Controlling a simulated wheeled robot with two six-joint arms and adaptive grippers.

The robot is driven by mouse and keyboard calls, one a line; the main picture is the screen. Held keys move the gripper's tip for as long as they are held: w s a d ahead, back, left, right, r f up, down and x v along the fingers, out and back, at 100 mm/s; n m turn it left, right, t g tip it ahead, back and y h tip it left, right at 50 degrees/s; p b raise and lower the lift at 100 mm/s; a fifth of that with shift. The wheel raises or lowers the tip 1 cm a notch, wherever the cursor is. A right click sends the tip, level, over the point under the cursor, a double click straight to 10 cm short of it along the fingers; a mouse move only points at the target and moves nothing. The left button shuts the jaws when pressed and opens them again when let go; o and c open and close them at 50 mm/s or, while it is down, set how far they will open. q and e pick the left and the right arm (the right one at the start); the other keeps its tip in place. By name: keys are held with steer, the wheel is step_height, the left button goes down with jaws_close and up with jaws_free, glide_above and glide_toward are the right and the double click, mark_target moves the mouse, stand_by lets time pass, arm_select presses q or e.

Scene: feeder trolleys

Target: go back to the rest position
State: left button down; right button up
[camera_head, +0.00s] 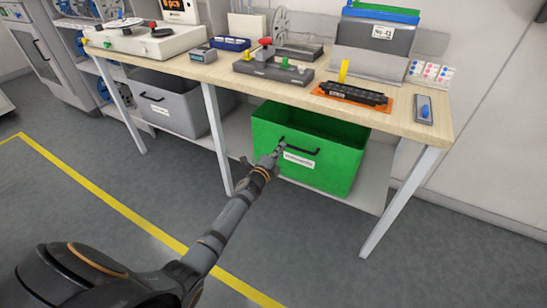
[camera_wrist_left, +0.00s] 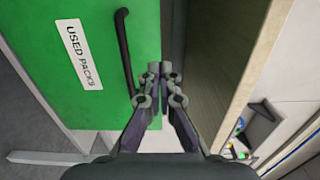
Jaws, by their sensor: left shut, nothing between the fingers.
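My left arm reaches in from the lower left of the head view. My left gripper (camera_head: 277,152) is at the front of a green bin (camera_head: 347,164) on the shelf under the workbench, close to the left end of its black handle (camera_head: 300,149). In the left wrist view my left gripper (camera_wrist_left: 160,69) is shut and empty. The black handle (camera_wrist_left: 125,50) is just left of the fingers, and the green bin front (camera_wrist_left: 95,95) carries a label reading "USED PACKS". I cannot tell whether the fingers touch the bin. My right gripper is not in view.
The workbench top (camera_head: 215,73) is above the bin and holds several devices and an orange tray (camera_head: 374,106). A bench leg (camera_head: 218,140) stands left of the green bin. A grey bin (camera_head: 167,105) is farther left. The grey floor (camera_head: 330,250) in front is clear.

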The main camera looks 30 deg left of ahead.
arm_select(q)
steer(key=s, duration=0.3)
steer(key=shift+s+a+f, duration=0.15)
steer(key=shift+s+f, duration=0.05)
steer(key=shift+s, duration=0.2)
